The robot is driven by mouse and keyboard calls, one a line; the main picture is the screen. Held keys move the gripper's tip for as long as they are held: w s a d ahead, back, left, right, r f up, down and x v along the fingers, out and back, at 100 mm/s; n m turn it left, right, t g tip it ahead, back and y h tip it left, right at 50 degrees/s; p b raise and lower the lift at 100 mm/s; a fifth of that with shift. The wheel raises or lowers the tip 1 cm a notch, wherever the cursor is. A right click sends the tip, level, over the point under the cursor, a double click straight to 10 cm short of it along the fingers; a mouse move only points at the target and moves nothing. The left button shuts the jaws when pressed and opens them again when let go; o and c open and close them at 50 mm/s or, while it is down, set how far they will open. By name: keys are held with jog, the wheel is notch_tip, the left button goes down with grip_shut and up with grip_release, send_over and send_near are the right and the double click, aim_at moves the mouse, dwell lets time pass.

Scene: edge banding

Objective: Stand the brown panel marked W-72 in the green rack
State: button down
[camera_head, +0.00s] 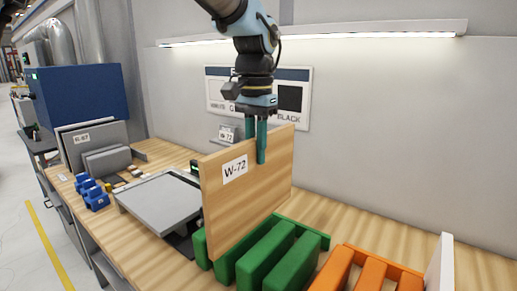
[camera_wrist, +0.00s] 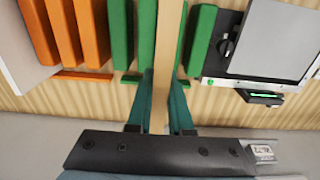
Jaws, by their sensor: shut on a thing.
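The brown panel marked W-72 (camera_head: 245,188) is upright in the head view, its label near the upper left of its face. My gripper (camera_head: 261,143) is shut on its top edge. In the wrist view the panel (camera_wrist: 168,50) shows edge-on between the two fingers of my gripper (camera_wrist: 160,100). The green rack (camera_head: 265,255) has several upright green dividers. The panel's lower edge is at the rack's left part, and in the wrist view it lines up with a gap between green dividers (camera_wrist: 146,35). I cannot tell whether it touches the rack's bottom.
An orange rack (camera_head: 365,270) stands to the right, with a white panel (camera_head: 440,265) at its far side. A grey board (camera_head: 160,200) lies on a machine at the left. Grey panels (camera_head: 100,145) and blue clamps (camera_head: 92,190) are farther left. A wall lies behind.

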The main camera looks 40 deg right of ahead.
aim_at(256, 180)
jog(key=shift+f+b, duration=3.95)
jog(key=shift+f, duration=0.8)
jog(key=shift+f+b, duration=1.2)
jog(key=shift+f, duration=1.1)
jog(key=c, duration=0.7)
grip_release()
jog(key=shift+f, duration=0.1)
jog(key=shift+c, duration=0.2)
jog(key=shift+r+p, duration=3.1)
jog(key=shift+r, duration=0.55)
jog(key=shift+f, duration=0.1)
